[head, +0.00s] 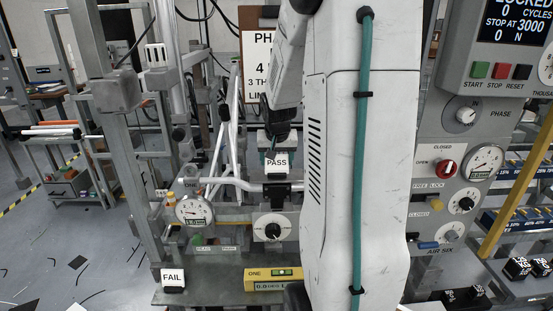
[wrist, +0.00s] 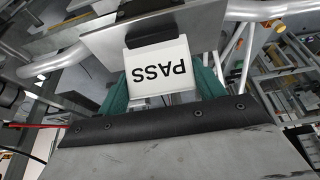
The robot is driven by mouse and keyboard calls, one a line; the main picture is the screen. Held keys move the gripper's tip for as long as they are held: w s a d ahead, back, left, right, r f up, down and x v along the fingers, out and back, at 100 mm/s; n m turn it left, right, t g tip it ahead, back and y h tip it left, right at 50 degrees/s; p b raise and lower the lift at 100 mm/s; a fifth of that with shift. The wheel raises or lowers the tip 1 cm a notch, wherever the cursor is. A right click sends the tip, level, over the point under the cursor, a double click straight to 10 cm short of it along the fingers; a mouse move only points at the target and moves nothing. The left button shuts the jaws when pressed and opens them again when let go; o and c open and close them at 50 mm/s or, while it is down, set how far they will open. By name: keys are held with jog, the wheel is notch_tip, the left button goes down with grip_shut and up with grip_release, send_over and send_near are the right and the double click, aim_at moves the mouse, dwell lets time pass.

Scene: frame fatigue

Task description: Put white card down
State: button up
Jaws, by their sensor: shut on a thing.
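The white card (head: 277,163) reads PASS and shows in the middle of the head view, below the dark end of my arm. In the wrist view the card (wrist: 158,67) appears upside down between the two teal fingers. My gripper (wrist: 161,75) is shut on it. A grey metal plate (wrist: 110,38) lies right behind the card in that view; I cannot tell whether they touch. In the head view my gripper (head: 274,146) is partly hidden by my own wrist.
A white FAIL card (head: 172,275) stands on the front left of the grey bench (head: 215,290). A yellow level (head: 273,274) lies to its right. White frame tubes (head: 232,183) and a round dial gauge (head: 193,209) are close by. A control panel (head: 465,130) stands right of my arm.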

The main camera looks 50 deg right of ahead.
jog(key=shift+f, duration=0.15)
jog(key=o, duration=1)
jog(key=shift+o, duration=0.2)
jog(key=v, duration=1.2)
jog(key=s+a+r+n+y, duration=0.1)
jog(key=a+n, duration=0.1)
jog(key=a, duration=0.4)
jog(key=s+a+r+n, duration=0.1)
jog(key=a, duration=0.5)
jog(key=s+a+f+n+g+y, duration=0.1)
jog(key=s+a+n, duration=0.2)
jog(key=s+a, duration=0.4)
jog(key=s+a+f+n+y, duration=0.1)
jog(key=s+a+f+n, duration=0.1)
jog(key=s+a+n, duration=0.2)
jog(key=s+a, duration=0.3)
jog(key=a, duration=0.5)
jog(key=shift+s+f+g, duration=0.2)
jog(key=shift+s+g, duration=0.05)
jog(key=shift+g, duration=0.15)
jog(key=shift+a, duration=0.1)
